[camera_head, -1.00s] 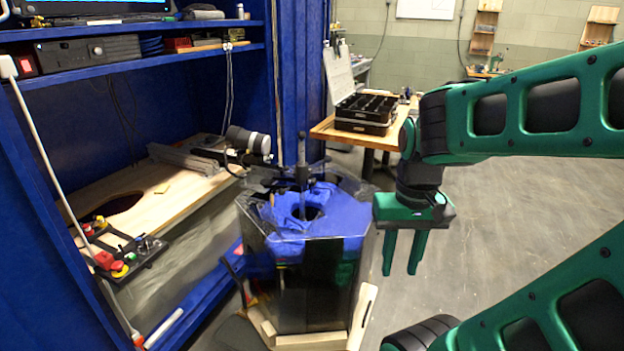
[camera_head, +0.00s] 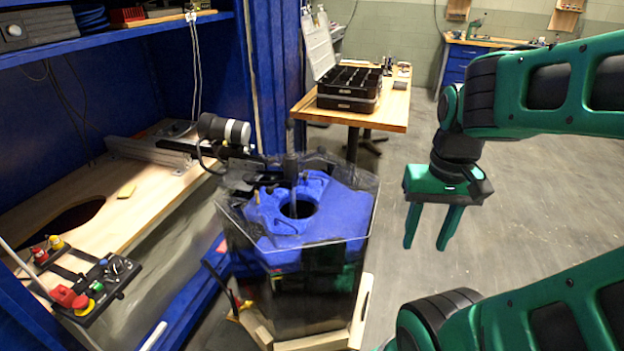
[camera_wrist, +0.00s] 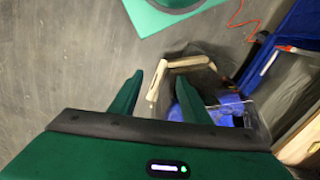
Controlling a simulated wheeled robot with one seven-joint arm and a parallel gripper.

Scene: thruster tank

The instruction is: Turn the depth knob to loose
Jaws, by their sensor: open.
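A control panel (camera_head: 92,284) with red and yellow buttons sits on the wooden bench at the lower left in the head view. Dark knobs (camera_head: 119,266) stand at its far right end. They are too small to read, so I cannot tell which is the depth knob or where it points. My gripper (camera_head: 425,247) is open and empty, pointing down over bare floor, well to the right of the panel and apart from it. The wrist view shows its two green fingers (camera_wrist: 160,77) spread, with no panel visible between them.
A clear-walled tank (camera_head: 340,268) with a blue top (camera_head: 345,212) stands between my gripper and the panel. A grey cylinder (camera_head: 224,130) is mounted above the bench. Blue shelving (camera_head: 120,45) overhangs the bench. A wooden table (camera_head: 393,108) holds a black tray (camera_head: 348,88) behind.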

